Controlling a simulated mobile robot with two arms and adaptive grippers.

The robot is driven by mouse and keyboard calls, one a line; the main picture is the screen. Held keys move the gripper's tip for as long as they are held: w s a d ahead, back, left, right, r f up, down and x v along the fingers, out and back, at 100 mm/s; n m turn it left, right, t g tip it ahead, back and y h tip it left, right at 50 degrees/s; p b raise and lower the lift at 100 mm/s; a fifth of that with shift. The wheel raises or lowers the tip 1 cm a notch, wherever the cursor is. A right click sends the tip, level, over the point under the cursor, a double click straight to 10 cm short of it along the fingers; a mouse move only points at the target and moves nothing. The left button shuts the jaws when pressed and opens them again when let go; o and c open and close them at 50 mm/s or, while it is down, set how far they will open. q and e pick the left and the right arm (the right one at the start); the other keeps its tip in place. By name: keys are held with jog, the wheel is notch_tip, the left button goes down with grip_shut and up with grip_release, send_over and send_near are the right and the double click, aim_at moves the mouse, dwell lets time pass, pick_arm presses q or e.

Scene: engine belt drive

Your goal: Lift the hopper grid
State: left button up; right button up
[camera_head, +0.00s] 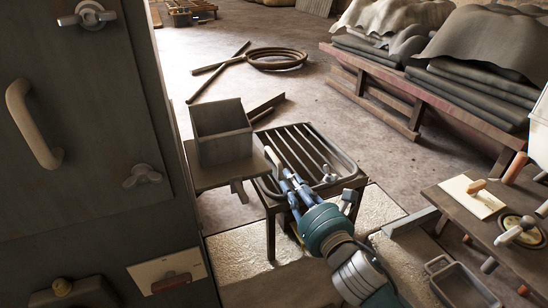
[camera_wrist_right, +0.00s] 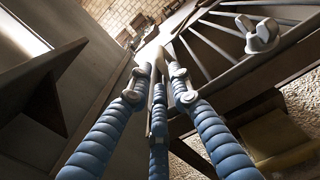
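The hopper grid (camera_head: 312,148), a dark frame with parallel bars, lies over a legged stand in the middle of the head view. Its bars (camera_wrist_right: 215,50) show at the upper right of the right wrist view. A pale handle (camera_head: 272,158) rises at its near left side. My right gripper (camera_head: 285,183) is at this handle. In the right wrist view, its blue fingers (camera_wrist_right: 156,72) close together around the handle's pale end (camera_wrist_right: 148,52). The fingers hide part of the handle. A wing nut (camera_head: 328,173) sits at the grid's near edge. My left gripper is not in view.
An open square box (camera_head: 222,135) stands left of the grid. A big grey cabinet (camera_head: 90,120) fills the left. A workbench (camera_head: 500,225) with tools and a metal tray (camera_head: 462,283) is at the right.

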aim_at(276, 158)
jog(key=x, duration=1)
jog(key=shift+r+p, duration=0.1)
jog(key=shift+p, duration=0.3)
jog(key=shift+c, duration=0.3)
grip_shut()
